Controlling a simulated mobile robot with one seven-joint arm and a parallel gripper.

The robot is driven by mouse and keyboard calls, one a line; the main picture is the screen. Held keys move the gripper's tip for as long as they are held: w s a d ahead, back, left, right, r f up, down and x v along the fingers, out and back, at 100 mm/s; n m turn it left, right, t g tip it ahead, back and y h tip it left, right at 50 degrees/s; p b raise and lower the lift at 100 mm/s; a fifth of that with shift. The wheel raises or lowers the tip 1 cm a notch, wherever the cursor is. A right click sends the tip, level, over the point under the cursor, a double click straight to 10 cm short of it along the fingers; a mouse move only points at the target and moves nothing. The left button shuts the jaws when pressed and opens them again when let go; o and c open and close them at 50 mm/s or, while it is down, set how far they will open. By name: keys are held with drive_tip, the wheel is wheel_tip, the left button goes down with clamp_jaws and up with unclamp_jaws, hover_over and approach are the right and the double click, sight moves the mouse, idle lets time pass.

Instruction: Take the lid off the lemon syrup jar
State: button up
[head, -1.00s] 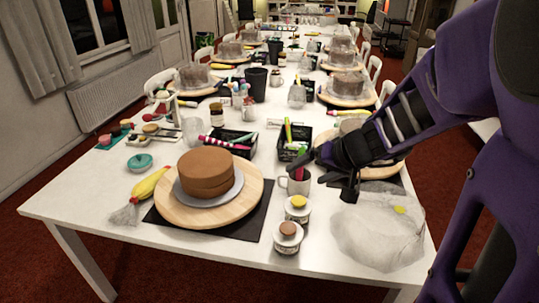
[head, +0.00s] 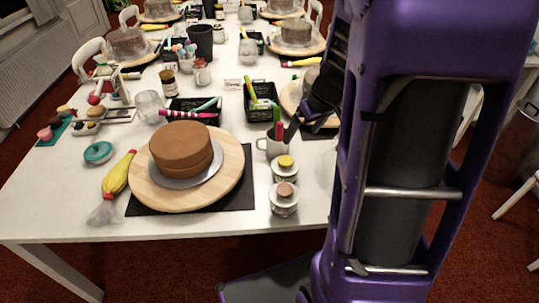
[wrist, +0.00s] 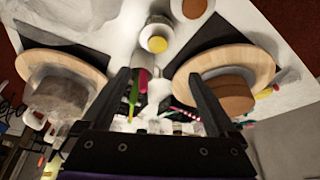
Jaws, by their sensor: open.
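The jar with the yellow lid (head: 286,162) stands on the white table right of the cake board; its pale body (head: 285,174) shows below the lid. In the wrist view the yellow lid (wrist: 158,44) lies ahead of my gripper (wrist: 157,75), roughly midway between the fingers in the picture. The jaws are open and empty, apart from the lid. In the head view my gripper (head: 293,130) shows only in part near the grey mug, behind the jar; my arm hides the rest. The jar labels are not readable.
A second jar with a brown lid (head: 284,190) stands just in front of the yellow-lidded one. A grey mug (head: 271,146) with upright tools stands close behind. A brown cake (head: 184,148) on a round wooden board (head: 148,195) is to the left. A black basket (head: 261,98) stands farther back.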

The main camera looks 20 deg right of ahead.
drive_tip(key=b, duration=0.3)
approach(286, 160)
drive_tip(key=x, duration=0.3)
drive_tip(key=shift+s+a+f, duration=0.1)
drive_tip(key=shift+s+a, duration=0.1)
drive_tip(key=shift+x, duration=2.8)
drive_tip(key=shift+w+d, duration=0.1)
drive_tip(key=shift+d, duration=0.05)
drive_tip(key=c, duration=1.4)
